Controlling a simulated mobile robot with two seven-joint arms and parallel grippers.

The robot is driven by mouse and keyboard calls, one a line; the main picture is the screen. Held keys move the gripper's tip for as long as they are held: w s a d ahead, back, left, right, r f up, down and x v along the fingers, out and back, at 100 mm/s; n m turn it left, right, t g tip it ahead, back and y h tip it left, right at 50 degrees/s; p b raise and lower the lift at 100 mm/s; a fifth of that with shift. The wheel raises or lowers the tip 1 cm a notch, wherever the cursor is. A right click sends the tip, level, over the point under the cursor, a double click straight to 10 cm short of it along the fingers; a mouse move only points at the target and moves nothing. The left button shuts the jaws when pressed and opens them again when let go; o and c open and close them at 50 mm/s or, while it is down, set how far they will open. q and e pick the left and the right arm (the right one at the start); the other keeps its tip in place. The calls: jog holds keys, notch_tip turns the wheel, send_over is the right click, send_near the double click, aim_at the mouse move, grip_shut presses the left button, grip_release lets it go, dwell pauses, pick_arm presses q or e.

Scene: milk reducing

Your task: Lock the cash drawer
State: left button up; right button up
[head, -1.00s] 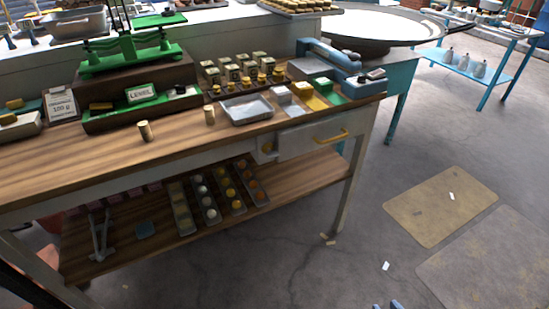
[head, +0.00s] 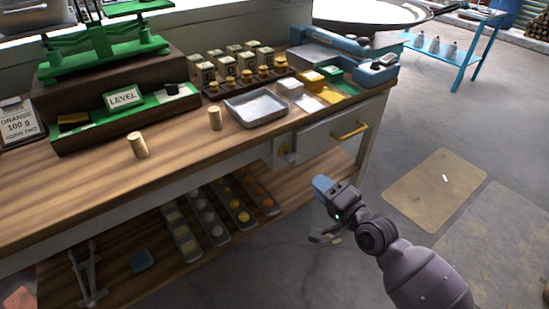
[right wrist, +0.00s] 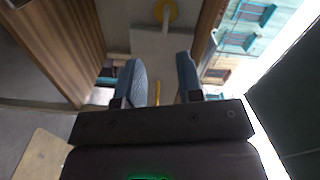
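The cash drawer (head: 318,138) is at the right end of the wooden counter, with a yellow bar handle (head: 350,131) on its front. I cannot tell if it is fully closed. A small brass lock knob (head: 287,156) sits left of the drawer; a round yellow piece (right wrist: 165,12), apparently this knob, shows at the top of the right wrist view. My right gripper (head: 322,184) is in front of and below the drawer, touching nothing. In the right wrist view its blue fingers (right wrist: 160,80) are apart and empty. My left gripper is out of view.
The counter (head: 190,130) holds a metal tray (head: 256,109), weights, a green scale (head: 105,45) and a blue device (head: 345,55). A lower shelf (head: 120,265) holds several narrow trays. The floor right of the counter is open.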

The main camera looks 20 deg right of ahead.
aim_at(295, 160)
jog(key=shift+w+a+r+m+b, duration=0.15)
jog(key=shift+w+a+m, duration=0.4)
jog(key=shift+w, duration=1.1)
jog(key=shift+w+a+m+b, duration=0.3)
jog(key=shift+w+a+m, duration=0.25)
jog(key=shift+w, duration=1.15)
jog(key=shift+w+a+r+m+b, duration=0.15)
jog(key=shift+w+a+m, duration=0.4)
jog(key=shift+w, duration=1.1)
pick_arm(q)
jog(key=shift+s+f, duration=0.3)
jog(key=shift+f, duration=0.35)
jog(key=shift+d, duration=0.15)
pick_arm(e)
grip_shut()
